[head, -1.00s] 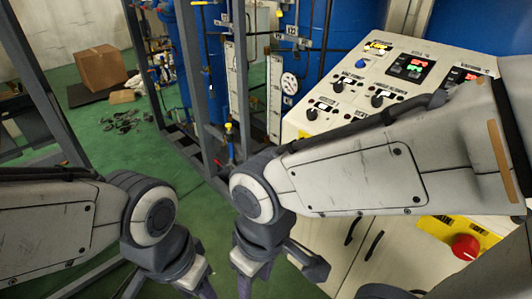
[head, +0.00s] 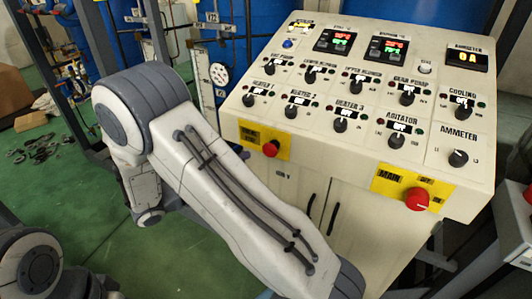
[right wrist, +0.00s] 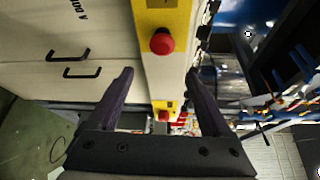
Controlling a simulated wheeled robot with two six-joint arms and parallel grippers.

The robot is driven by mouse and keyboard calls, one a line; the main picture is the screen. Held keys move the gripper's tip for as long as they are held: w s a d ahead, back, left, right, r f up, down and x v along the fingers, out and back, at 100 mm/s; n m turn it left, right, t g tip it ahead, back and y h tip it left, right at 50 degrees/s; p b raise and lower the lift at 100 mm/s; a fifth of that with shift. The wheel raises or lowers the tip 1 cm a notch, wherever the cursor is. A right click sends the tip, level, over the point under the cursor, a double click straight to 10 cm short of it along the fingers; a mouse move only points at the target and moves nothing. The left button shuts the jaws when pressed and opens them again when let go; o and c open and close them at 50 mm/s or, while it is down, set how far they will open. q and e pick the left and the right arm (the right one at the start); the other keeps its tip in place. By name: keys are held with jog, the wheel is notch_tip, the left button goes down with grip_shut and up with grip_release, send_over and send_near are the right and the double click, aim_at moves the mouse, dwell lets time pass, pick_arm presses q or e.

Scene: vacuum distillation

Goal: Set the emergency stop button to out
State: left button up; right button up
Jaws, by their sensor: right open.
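A red mushroom button (head: 270,149) sits on a yellow plate at the left of the cabinet's front edge. Its label is too small to read, and I cannot tell whether it is pressed in or out. The same button (right wrist: 162,41) shows in the right wrist view, beyond and between my fingertips. My right gripper (right wrist: 159,76) is open and empty, apart from the button. In the head view my right arm hides most of that gripper; a dark fingertip shows just left of the button. My left gripper is out of view; only part of the arm shows at lower left.
A second red control (head: 417,199) sits on a yellow plate marked MAIN, further right; it shows smaller in the wrist view (right wrist: 163,115). The sloped panel (head: 370,100) carries several knobs and displays. Cabinet handles (head: 331,221) stick out below. Green floor lies at left.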

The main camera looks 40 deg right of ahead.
aim_at(267, 152)
jog(key=shift+n+t+h, duration=0.3)
jog(key=shift+n+h, duration=0.1)
jog(key=shift+n, duration=0.5)
jog(key=d, duration=0.3)
jog(key=d+p, duration=0.1)
jog(key=d, duration=0.3)
jog(key=w+d+p, duration=0.1)
jog(key=d, duration=0.3)
jog(key=shift+w+f, duration=0.1)
jog(key=shift+f, duration=0.05)
jog(key=shift+c, duration=0.3)
